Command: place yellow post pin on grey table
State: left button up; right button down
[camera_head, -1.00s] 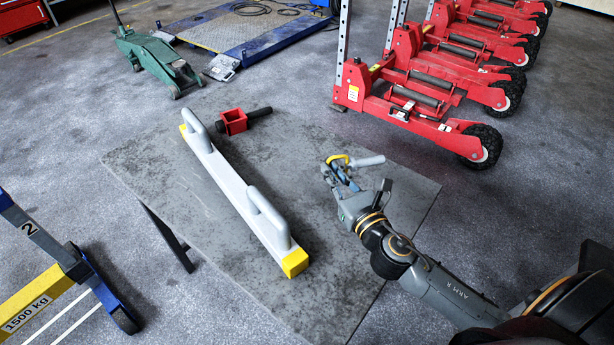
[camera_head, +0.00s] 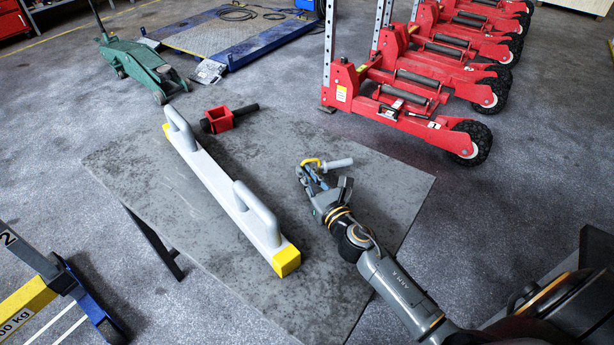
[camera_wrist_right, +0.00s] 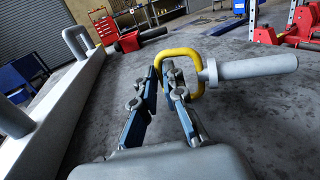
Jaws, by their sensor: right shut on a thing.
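The post pin has a yellow loop handle (camera_wrist_right: 184,54) and a grey cylindrical shaft (camera_wrist_right: 255,67). In the head view the pin (camera_head: 340,163) is over the right part of the grey table (camera_head: 390,190). My right gripper (camera_head: 303,170) is shut on the yellow loop, with one finger passing through it in the wrist view (camera_wrist_right: 166,75). The shaft points right and lies roughly level. I cannot tell whether the pin touches the table or hangs just above it. My left gripper is not in view.
A long white beam (camera_head: 215,185) with two grey handles and yellow ends lies across the table. A red bracket with a black rod (camera_head: 219,119) lies behind it. Red wheeled jacks (camera_head: 420,110) stand beyond the table. The tabletop right of the beam is mostly clear.

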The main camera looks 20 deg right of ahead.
jog(key=shift+r, duration=0.1)
jog(key=c, duration=1.4)
grip_release()
jog(key=shift+f, duration=0.2)
jog(key=shift+c, duration=0.2)
jog(key=shift+s, duration=0.2)
jog(key=s, duration=0.3)
jog(key=s+b, duration=0.1)
jog(key=s, duration=0.3)
jog(key=shift+s+d+r, duration=0.1)
jog(key=shift+d, duration=0.1)
